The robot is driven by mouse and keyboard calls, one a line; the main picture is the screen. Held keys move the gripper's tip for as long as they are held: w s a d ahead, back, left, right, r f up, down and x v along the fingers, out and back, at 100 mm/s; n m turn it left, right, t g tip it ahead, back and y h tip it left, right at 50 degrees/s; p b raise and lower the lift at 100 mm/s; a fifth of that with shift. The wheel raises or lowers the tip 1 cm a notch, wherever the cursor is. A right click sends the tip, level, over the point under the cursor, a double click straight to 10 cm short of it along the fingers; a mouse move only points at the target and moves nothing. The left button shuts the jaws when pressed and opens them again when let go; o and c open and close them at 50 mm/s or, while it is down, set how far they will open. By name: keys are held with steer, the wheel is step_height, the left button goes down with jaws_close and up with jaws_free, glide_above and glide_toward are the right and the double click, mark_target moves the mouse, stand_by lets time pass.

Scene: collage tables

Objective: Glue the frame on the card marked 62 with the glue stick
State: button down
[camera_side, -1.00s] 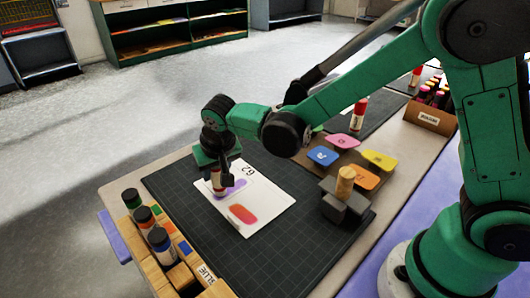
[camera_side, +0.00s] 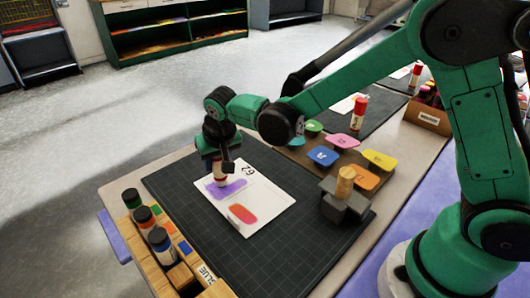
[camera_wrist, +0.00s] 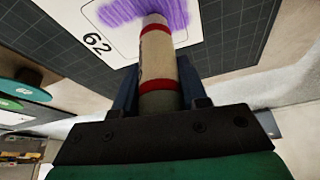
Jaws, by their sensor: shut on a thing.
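The white card marked 62 (camera_side: 262,192) lies on the dark gridded mat. A broad purple smear (camera_side: 226,191) covers one frame on it; a red patch (camera_side: 243,213) fills another spot. My gripper (camera_side: 219,164) is shut on the glue stick (camera_side: 221,178), a cream tube with red bands, held tip-down over the purple area. In the wrist view the glue stick (camera_wrist: 157,62) sits between the fingers of my gripper (camera_wrist: 160,95), and its far end meets the purple smear (camera_wrist: 140,10). Whether the tip touches the card is hard to tell.
A wooden rack labelled GLUE (camera_side: 205,275) with several capped sticks stands at the front left. A dark block with a wooden knob (camera_side: 345,186) is right of the card. Coloured tags (camera_side: 342,140) lie behind it. Another red stick (camera_side: 359,111) stands on the back mat.

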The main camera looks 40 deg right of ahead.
steer(key=shift+s+d, duration=0.1)
steer(key=shift+d, duration=2.35)
steer(key=shift+w, duration=1.2)
steer(key=shift+a+f, duration=0.1)
steer(key=shift+a, duration=3.2)
step_height(320, 180, up, 7)
steer(key=shift+d, duration=0.1)
